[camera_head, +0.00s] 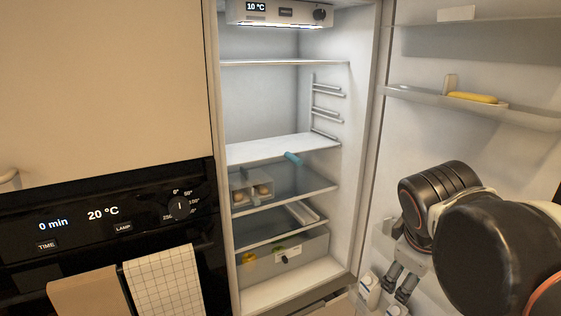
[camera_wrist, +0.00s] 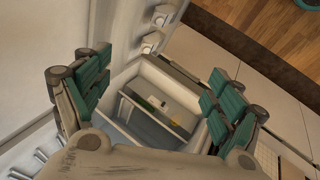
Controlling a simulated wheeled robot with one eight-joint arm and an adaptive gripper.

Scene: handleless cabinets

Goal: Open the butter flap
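The open fridge door on the right carries shelves. A yellow, butter-like piece (camera_head: 472,97) lies on a door shelf (camera_head: 420,97). Above it is a greyish panel (camera_head: 480,45) with a small white block (camera_head: 456,13) at its upper edge; I cannot tell for sure whether this panel is the butter flap. My gripper (camera_head: 397,285) is low beside the door, below and apart from the yellow piece. In the wrist view, my gripper (camera_wrist: 160,65) is open and empty, with its teal-padded fingers wide apart. The panel is not clearly seen there.
Small white items (camera_head: 368,288) are low on the door. The oven panel (camera_head: 110,215) with hanging towels (camera_head: 165,285) is at left. Wooden floor (camera_wrist: 260,25) shows.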

